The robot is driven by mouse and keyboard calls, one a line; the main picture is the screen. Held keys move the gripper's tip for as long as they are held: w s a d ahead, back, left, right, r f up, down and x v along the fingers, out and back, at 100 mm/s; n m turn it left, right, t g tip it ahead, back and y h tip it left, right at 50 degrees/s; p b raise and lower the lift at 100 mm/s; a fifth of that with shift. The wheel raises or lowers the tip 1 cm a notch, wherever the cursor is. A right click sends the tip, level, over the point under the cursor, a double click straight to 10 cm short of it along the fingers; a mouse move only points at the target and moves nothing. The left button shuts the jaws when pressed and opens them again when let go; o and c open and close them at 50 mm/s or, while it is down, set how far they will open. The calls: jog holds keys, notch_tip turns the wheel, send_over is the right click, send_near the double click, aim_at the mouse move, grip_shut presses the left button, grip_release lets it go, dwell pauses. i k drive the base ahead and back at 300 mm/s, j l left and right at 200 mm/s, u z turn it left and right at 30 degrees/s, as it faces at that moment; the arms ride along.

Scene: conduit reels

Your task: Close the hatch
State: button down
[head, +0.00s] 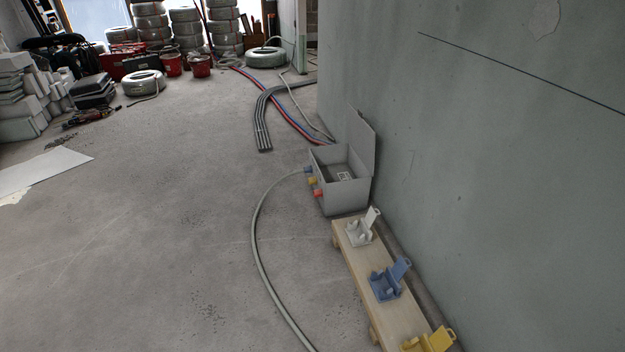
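A grey box (350,199) stands on the concrete floor against the wall, right of the middle of the head view. Its hatch (361,138) stands open and upright on the wall side. Inside the box, a small pale label or part shows; the rest of the inside is partly hidden by the walls. Blue, yellow and orange fittings stick out of its left side, and a grey conduit (257,235) runs from the blue one. My gripper is not in view.
A wooden plank (365,266) beside the box carries white (360,229), blue (388,283) and yellow (430,341) clamp-like holders. Grey pipes (262,125) and red and blue conduits lie behind the box. Reels and red buckets stand far back. Floor at left is mostly clear.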

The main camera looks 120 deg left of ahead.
aim_at(361, 138)
jog(key=u, duration=3.45)
jog(key=i+j+z, duration=0.15)
jog(key=i+j, duration=1)
jog(key=i+j+z, duration=0.15)
jog(key=i+j, duration=1.15)
